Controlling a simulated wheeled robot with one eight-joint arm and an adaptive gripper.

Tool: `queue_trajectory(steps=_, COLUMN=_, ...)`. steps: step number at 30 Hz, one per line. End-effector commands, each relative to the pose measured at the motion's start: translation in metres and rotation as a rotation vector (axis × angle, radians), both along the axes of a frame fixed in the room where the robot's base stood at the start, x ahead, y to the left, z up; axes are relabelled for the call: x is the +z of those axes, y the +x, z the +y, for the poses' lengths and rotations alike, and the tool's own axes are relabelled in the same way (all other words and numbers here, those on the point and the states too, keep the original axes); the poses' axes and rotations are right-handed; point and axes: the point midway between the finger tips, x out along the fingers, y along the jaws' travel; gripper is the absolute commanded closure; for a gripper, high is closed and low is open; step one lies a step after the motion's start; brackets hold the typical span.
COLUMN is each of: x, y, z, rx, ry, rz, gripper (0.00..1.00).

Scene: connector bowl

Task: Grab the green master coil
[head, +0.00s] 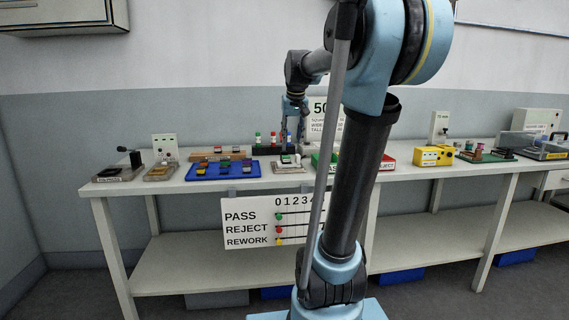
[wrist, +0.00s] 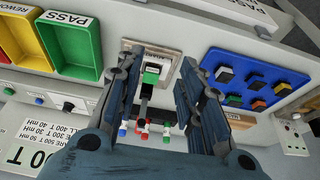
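My gripper (wrist: 160,68) is open, with its two blue fingers wide apart and nothing between them. In the head view my gripper (head: 293,118) points down above the back of the bench. Small upright pieces with green, red and blue colouring stand in a row by a dark rack (head: 268,150). The green one (head: 258,138) is at the left end in the head view; in the wrist view a small green-and-red piece (wrist: 166,134) shows near the right finger. A separate green-topped block (wrist: 151,76) sits on a light fixture plate. I cannot tell which green piece is the master coil.
A blue tray (wrist: 270,67) holds several small blocks. Green PASS (wrist: 83,47) and yellow bins stand on the other side of the fixture. A yellow box (head: 432,155) and instruments are at the bench's right. My arm hides part of the bench in the head view.

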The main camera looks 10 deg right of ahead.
Motion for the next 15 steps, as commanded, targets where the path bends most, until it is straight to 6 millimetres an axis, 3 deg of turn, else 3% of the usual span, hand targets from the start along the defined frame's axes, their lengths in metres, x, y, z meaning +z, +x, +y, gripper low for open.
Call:
queue_trajectory(steps=3, x=0.021, y=0.037, z=0.0, rx=-0.002, ry=0.001, rz=-0.017, gripper=0.65)
queue_trajectory(steps=6, x=0.033, y=0.058, z=0.0, rx=-0.003, ry=0.001, rz=-0.027, gripper=0.65)
queue_trajectory(steps=11, x=0.04, y=0.074, z=0.002, rx=-0.001, ry=0.001, rz=-0.036, gripper=0.65)
queue_trajectory(steps=15, x=0.032, y=0.081, z=0.005, rx=0.002, ry=0.001, rz=-0.037, gripper=0.65)
